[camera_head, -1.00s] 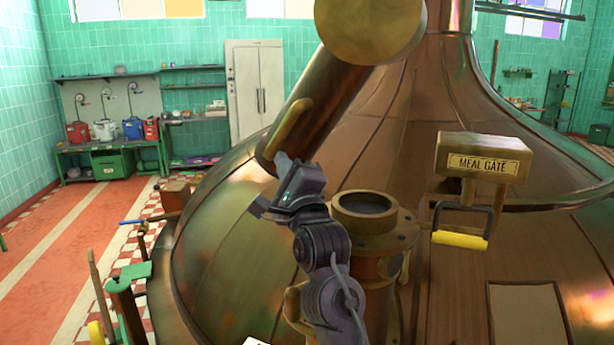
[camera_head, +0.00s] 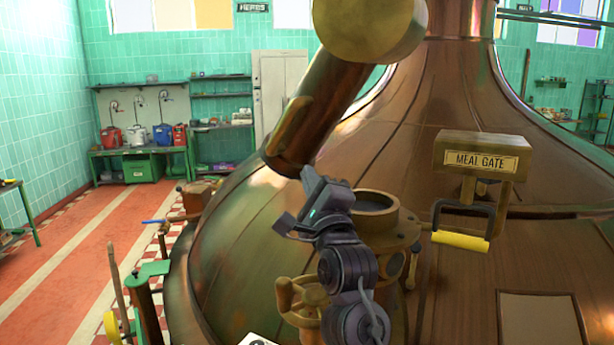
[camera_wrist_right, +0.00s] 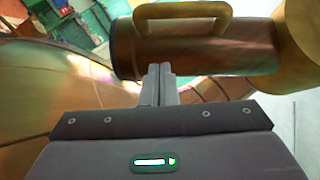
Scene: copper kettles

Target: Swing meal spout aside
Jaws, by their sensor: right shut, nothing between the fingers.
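The meal spout (camera_head: 318,108), a copper tube, slants down from a brass drum at the top; its lower end hangs left of and above the open pipe mouth (camera_head: 375,203). It lies across the right wrist view (camera_wrist_right: 205,55), with a brass loop handle (camera_wrist_right: 182,12) on its far side. My right gripper (camera_head: 308,178) is shut and empty just under the spout's lower end. Its fingertips (camera_wrist_right: 158,68) overlap the tube's near edge in the wrist view; I cannot tell whether they touch. My left gripper is out of view.
The big copper kettle (camera_head: 450,90) fills the right. A meal gate box (camera_head: 482,158) with a yellow-gripped handle (camera_head: 460,240) stands right of the pipe. Open floor (camera_head: 75,270) lies left.

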